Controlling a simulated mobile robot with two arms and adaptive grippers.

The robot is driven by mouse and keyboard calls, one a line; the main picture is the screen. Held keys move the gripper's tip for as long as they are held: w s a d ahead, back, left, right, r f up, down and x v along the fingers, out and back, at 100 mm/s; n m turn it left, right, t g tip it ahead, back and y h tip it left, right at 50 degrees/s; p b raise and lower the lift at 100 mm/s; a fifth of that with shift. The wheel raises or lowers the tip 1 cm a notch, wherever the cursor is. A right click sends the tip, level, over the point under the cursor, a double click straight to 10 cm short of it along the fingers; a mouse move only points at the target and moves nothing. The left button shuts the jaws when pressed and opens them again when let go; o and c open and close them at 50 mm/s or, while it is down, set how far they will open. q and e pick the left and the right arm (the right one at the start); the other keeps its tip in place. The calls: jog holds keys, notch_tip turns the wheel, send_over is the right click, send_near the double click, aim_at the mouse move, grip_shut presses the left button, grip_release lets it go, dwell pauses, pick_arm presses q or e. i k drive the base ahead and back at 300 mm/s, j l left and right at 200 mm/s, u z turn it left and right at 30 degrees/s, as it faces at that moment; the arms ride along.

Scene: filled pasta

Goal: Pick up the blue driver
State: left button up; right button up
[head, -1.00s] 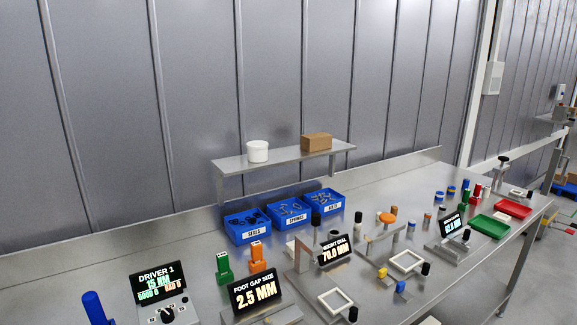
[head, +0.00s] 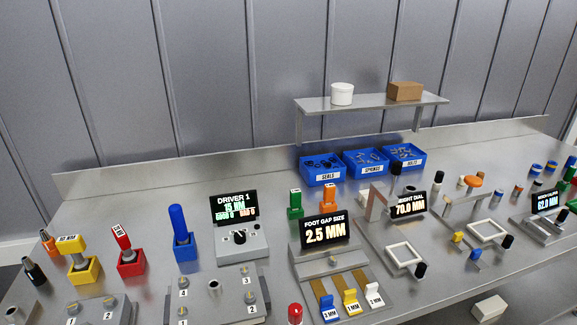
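The blue driver (head: 180,224) stands upright on the steel bench, left of the middle in the head view. It has a tall blue handle and its lower end sits in a blue holder (head: 187,252). The driver 1 display (head: 233,207) and its dial box (head: 241,243) stand just to its right, and a red driver (head: 123,238) in a red holder stands to its left. Neither of my grippers shows in the head view.
A yellow tool (head: 72,245) in a yellow holder stands farther left. A grey fixture with numbered posts (head: 212,287) lies in front of the blue driver. The foot gap display (head: 325,230) is to the right. Blue bins (head: 323,170) stand behind. Bench space behind the driver is clear.

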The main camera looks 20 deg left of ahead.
aim_at(176, 212)
jog(key=u, duration=1.25)
